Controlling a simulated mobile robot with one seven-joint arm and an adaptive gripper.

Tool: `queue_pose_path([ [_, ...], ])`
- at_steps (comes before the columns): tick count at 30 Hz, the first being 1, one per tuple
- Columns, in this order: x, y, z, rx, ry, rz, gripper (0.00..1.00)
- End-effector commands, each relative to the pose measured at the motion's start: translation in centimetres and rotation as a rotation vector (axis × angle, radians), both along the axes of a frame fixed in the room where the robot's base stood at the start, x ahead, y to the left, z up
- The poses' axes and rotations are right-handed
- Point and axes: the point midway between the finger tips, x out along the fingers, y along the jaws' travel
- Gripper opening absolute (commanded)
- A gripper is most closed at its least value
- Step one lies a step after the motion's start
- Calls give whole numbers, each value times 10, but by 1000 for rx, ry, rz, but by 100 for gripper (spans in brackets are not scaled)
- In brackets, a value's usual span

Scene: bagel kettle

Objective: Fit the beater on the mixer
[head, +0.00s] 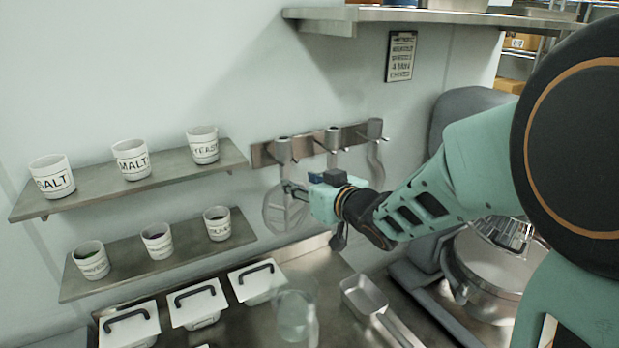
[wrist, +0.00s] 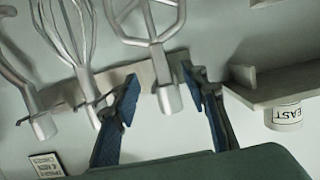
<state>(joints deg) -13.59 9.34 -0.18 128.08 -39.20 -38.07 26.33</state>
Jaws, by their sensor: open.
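The flat beater (head: 283,152), a grey open frame with a cylindrical hub, hangs at the left end of the wall rack. In the wrist view, which is upside down, the beater's hub (wrist: 169,97) appears between my two blue-padded fingers. My gripper (head: 290,188) is open; it also shows in the wrist view (wrist: 160,82), its fingers apart on either side of the hub. I cannot tell whether either finger touches it. The grey mixer (head: 462,112) stands at the right, partly hidden by my arm, with its steel bowl (head: 470,262) below.
The rack (head: 262,156) also holds a whisk (wrist: 82,50), mostly hidden in the head view, and a dough hook (head: 376,160). Shelves (head: 225,160) with labelled cups are on the left.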

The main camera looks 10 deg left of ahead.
Motion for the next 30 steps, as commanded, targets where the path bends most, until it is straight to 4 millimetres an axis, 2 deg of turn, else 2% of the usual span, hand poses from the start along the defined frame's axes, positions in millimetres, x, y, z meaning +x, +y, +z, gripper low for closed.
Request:
queue_pose_path([
  [21,64,47,-23,-1,0,-2,41],
  [30,77,57,-26,0,1,-3,41],
])
